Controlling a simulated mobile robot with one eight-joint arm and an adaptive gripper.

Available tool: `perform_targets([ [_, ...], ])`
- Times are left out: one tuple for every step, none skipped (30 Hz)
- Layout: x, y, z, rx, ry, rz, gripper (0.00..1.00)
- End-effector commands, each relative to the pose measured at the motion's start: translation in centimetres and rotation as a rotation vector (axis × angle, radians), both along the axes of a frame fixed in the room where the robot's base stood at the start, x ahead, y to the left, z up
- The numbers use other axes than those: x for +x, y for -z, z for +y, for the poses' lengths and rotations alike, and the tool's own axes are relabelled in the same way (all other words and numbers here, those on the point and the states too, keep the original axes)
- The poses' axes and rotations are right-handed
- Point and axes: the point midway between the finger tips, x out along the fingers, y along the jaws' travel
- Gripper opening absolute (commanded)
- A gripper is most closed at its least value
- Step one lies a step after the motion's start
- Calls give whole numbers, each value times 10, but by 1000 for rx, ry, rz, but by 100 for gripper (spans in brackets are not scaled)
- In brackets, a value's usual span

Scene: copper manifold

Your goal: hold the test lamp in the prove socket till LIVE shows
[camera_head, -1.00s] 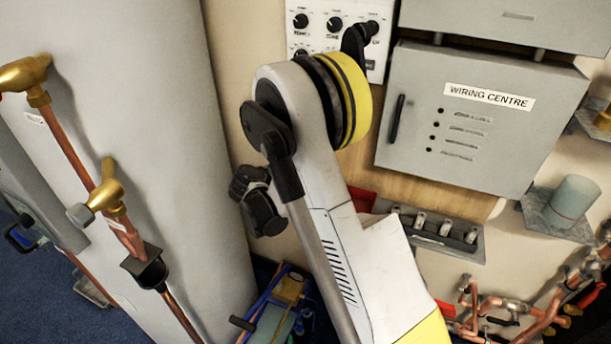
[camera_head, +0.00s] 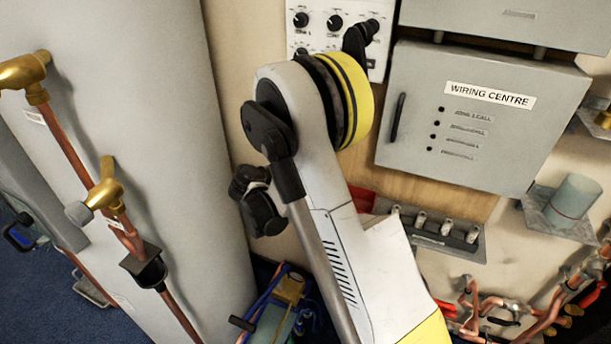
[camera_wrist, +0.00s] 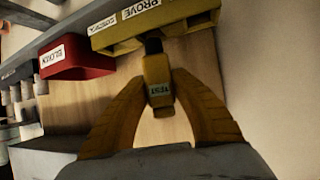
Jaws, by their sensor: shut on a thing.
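In the wrist view my gripper (camera_wrist: 161,98) is shut on the test lamp (camera_wrist: 155,72), a small yellow body with a dark upper end and a label reading TEST. The lamp's dark end points at the yellow prove unit (camera_wrist: 190,14), labelled PROVE, and meets or overlaps its lower face. I cannot tell how deep it sits, as the socket opening is hidden. No LIVE sign is readable in either view. In the head view my arm hides the lamp and the prove unit.
A red box (camera_wrist: 75,58) with a white label is left of the prove unit. In the head view a grey wiring centre cabinet (camera_head: 480,150) hangs on the wall, with a control panel (camera_head: 312,36) to its left. Copper pipes (camera_head: 500,305) and a large grey cylinder (camera_head: 130,130) flank my arm.

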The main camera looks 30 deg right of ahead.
Motion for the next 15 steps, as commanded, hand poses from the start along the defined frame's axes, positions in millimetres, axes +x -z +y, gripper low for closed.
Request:
perform_targets([
  [0, 0, 0, 0, 0, 0, 0],
  [0, 0, 0, 0, 0, 0, 0],
  [0, 1, 0, 0, 0, 0, 0],
  [0, 1, 0, 0, 0, 0, 0],
  [0, 1, 0, 0, 0, 0, 0],
  [0, 2, 0, 0, 0, 0, 0],
  [0, 3, 0, 0, 0, 0, 0],
  [0, 3, 0, 0, 0, 0, 0],
  [0, 4, 0, 0, 0, 0, 0],
  [0, 5, 0, 0, 0, 0, 0],
  [0, 5, 0, 0, 0, 0, 0],
  [0, 6, 0, 0, 0, 0, 0],
  [0, 7, 0, 0, 0, 0, 0],
  [0, 7, 0, 0, 0, 0, 0],
  [0, 8, 0, 0, 0, 0, 0],
])
